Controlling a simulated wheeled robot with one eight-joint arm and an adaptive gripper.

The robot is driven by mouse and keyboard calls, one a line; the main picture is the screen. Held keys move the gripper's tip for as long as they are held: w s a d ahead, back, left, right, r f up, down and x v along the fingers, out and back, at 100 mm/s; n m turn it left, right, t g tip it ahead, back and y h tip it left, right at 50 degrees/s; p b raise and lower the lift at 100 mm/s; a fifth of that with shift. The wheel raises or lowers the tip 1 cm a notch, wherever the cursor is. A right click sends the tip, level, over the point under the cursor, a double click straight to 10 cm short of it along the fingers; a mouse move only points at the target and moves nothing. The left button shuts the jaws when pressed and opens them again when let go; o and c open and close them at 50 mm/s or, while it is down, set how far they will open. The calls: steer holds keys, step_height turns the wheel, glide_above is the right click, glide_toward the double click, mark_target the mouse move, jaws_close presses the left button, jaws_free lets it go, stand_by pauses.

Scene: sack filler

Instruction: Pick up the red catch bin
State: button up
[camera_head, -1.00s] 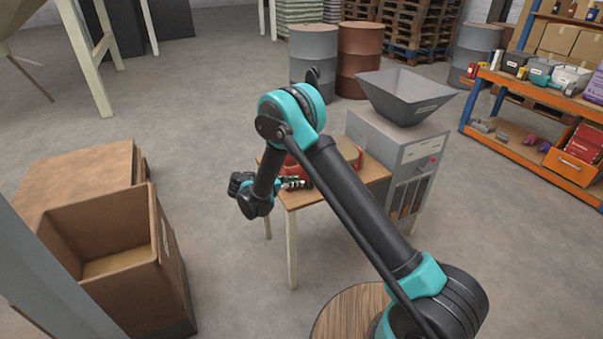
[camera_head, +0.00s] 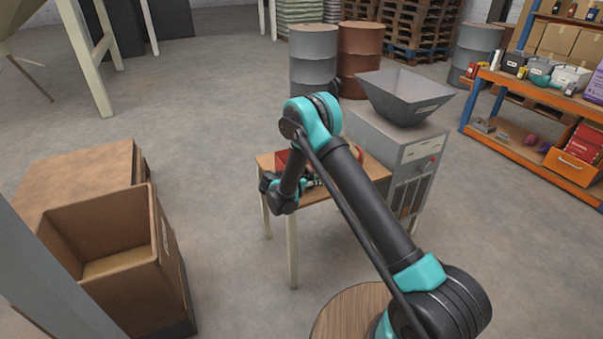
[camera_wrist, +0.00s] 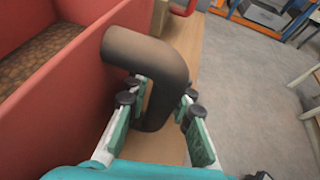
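The red catch bin (camera_wrist: 60,75) fills the left of the wrist view, with brown grainy contents inside. A dark, bent, tube-like handle (camera_wrist: 150,62) sticks out from its wall. My gripper (camera_wrist: 160,112) is open, its two fingers on either side of the handle; I cannot tell whether either touches it. In the head view the red bin (camera_head: 282,160) sits on a small wooden table and is mostly hidden behind my arm. My gripper (camera_head: 313,182) is only partly visible there, beside the bin.
The wooden table (camera_head: 325,192) stands against a grey machine with a hopper (camera_head: 405,98). Another red part (camera_wrist: 184,6) shows farther along the tabletop. An open cardboard box (camera_head: 125,275) stands at the left. Floor between box and table is clear.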

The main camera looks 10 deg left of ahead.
steer(key=shift+w+d+f, duration=0.1)
steer(key=shift+w+d, duration=0.05)
jaws_close()
steer(key=shift+r, duration=0.2)
stand_by(0.3)
